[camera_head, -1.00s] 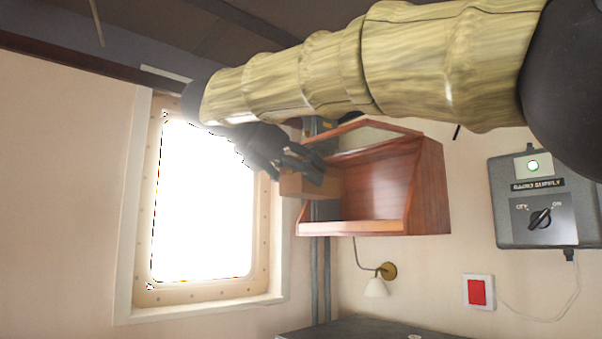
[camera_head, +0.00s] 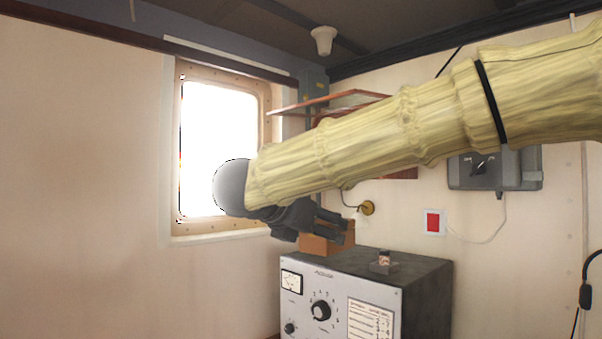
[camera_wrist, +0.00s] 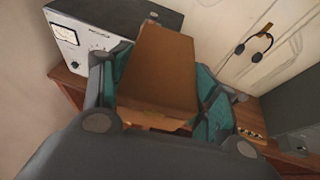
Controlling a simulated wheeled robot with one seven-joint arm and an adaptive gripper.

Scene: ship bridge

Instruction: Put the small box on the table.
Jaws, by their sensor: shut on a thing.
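The small box (camera_head: 327,238) is brown and is held in my gripper (camera_head: 335,228), whose dark fingers show above it in the head view. In the wrist view the box (camera_wrist: 158,68) sits between the two teal-padded fingers of my gripper (camera_wrist: 157,95), which are shut on it. In the head view the box appears near the top of the grey radio unit, at its back left; I cannot tell whether it touches the unit. A brown wooden surface (camera_wrist: 68,88), perhaps the table, shows below the radio unit in the wrist view, partly hidden by my gripper and the box.
The grey radio unit (camera_head: 340,285) has knobs and a small item (camera_head: 384,262) on top. It also shows in the wrist view (camera_wrist: 78,38). A wooden wall shelf (camera_head: 345,102) is partly behind my arm. A lamp (camera_head: 366,209) and headphones (camera_wrist: 254,44) hang on walls.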

